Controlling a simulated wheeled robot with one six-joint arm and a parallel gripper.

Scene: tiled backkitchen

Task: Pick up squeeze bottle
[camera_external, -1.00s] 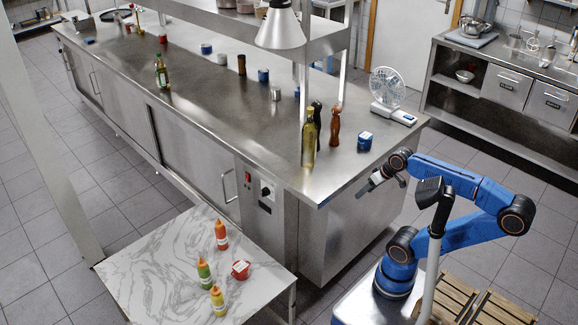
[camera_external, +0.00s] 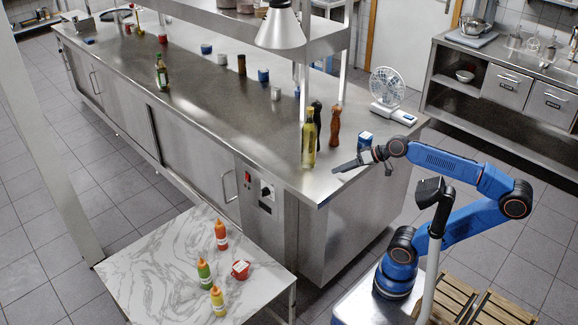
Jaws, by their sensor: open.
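Three squeeze bottles stand upright on the marble-topped table at the lower left. One is red-orange (camera_external: 221,236), one is green with an orange tip (camera_external: 204,272), and one is yellow with an orange tip (camera_external: 217,301). My gripper (camera_external: 340,168) is open and empty. It appears over the near right corner of the steel counter, up and to the right of the bottles and well apart from them. The fingers are small and dark in this view.
A red container (camera_external: 240,270) sits beside the bottles on the marble table (camera_external: 150,268). On the steel counter (camera_external: 230,130), an oil bottle (camera_external: 309,140), a brown pepper mill (camera_external: 335,126) and a blue can (camera_external: 365,139) stand close to my gripper. A white fan (camera_external: 388,88) stands behind.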

